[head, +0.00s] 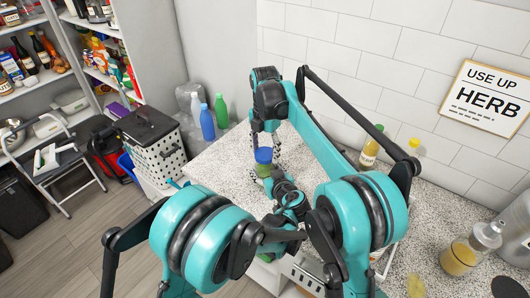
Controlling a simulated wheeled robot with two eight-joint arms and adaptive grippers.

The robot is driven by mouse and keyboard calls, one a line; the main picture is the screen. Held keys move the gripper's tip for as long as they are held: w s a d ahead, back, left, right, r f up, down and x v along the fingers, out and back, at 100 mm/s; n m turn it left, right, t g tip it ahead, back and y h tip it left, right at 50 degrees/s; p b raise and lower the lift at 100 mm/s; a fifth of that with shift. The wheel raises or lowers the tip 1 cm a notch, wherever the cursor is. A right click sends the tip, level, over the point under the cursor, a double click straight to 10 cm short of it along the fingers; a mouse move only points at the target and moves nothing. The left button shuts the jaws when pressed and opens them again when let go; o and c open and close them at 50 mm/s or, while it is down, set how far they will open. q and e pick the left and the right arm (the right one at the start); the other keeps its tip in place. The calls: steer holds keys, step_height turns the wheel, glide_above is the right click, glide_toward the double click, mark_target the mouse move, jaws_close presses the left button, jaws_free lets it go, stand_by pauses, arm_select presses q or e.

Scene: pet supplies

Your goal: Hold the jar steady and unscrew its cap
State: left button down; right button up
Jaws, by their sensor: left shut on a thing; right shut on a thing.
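The jar (263,170) stands on the speckled counter (222,160), small in the middle of the head view, with a blue cap (264,155) on its top. My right gripper (264,147) comes down from above, its fingers on both sides of the cap, shut on it. My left gripper (270,180) reaches in low from the front and is shut on the jar's body. The lower part of the jar is largely hidden behind the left gripper. The fine contact of the fingers is too small to see.
An oil bottle (371,147) and a yellow bottle (413,146) stand near the tiled wall. A glass jug (462,258) stands at right. The counter left of the jar is clear.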

mark_target(265, 153)
steer(key=shift+r, duration=0.1)
steer(key=shift+r, duration=2)
arm_select(q)
steer(key=shift+c, duration=1.5)
jaws_free()
steer(key=v, duration=1.2)
